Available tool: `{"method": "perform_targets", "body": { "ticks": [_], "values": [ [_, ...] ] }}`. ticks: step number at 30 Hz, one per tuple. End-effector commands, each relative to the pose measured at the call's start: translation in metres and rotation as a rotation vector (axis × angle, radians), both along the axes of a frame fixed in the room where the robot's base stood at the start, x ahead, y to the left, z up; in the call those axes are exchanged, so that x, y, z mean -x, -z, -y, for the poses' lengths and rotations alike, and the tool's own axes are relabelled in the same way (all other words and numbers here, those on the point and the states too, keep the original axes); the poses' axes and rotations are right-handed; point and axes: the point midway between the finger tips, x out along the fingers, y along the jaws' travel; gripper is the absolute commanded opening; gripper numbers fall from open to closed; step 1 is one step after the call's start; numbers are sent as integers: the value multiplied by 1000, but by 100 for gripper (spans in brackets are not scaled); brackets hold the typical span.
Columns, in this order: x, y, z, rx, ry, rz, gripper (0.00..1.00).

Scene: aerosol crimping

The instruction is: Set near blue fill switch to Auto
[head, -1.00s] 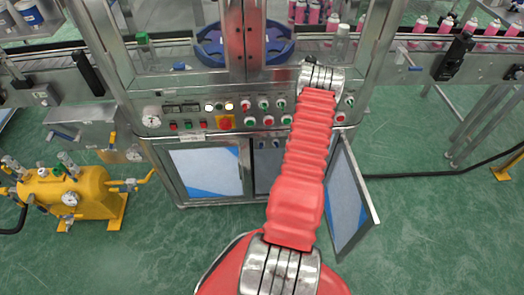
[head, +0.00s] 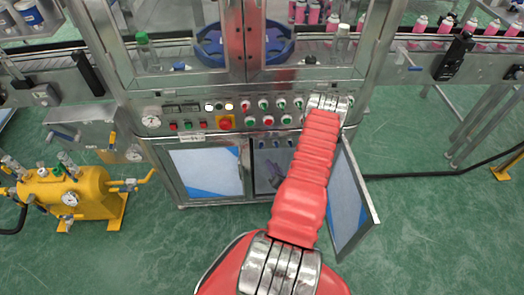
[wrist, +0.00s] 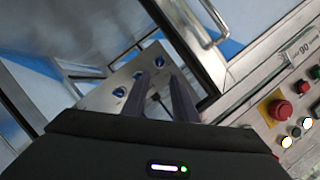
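In the wrist view a metal plate (wrist: 98,101) carries three blue rotary switches: an upper right one (wrist: 160,62), a middle one (wrist: 138,75) and a lower left one (wrist: 119,91). I cannot read their labels or settings. My gripper (wrist: 160,80) is open, with a gap between its two dark fingers. The fingers point toward the plate, and the fingertips appear just below the upper right and middle switches. I see no contact. In the head view my gripper (head: 275,180) shows as a dark shape before the open lower cabinet bay, partly hidden by my red arm.
The cabinet front has a control panel with a red emergency button (head: 225,122), also in the wrist view (wrist: 280,110). An open door (head: 352,200) hangs to the right of the bay. A yellow pump unit (head: 65,198) stands at left. Green floor is clear in front.

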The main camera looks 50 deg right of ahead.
Motion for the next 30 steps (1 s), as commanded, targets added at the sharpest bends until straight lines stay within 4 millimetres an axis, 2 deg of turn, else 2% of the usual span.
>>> {"method": "perform_targets", "body": {
  "ticks": [5, 11, 30],
  "values": [
    [-1, 1, 0, 0, 0, -2, 26],
    [-12, 4, 7, 2, -2, -3, 26],
    [-90, 30, 55, 2, -3, -2, 26]
  ]
}}
